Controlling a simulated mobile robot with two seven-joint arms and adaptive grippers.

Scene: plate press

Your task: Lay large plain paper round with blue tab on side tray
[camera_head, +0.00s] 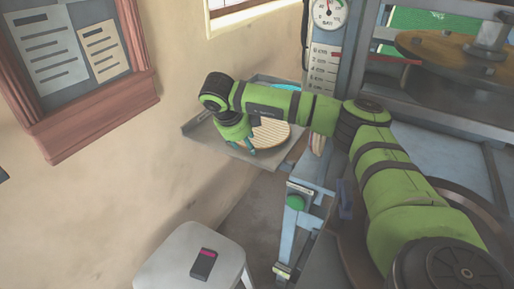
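The side tray (218,143) is a grey metal tray fixed at the left of the press. A round tan disc with a ribbed or striped face (271,134) lies on it. A bright blue piece (285,87) shows at the tray's back, mostly behind my arm; I cannot tell whether it belongs to a paper round. My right arm reaches in from the lower right across the tray. My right gripper (252,144) points down at the disc's left edge; its fingers are small and partly hidden, so its opening and any contact are unclear. My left gripper is out of view.
The press frame with a dial gauge (328,12) and scale stands right of the tray. A round wooden plate (440,48) sits in the press. A white stool (170,264) with a dark device (204,264) is at the bottom. The wall is close on the left.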

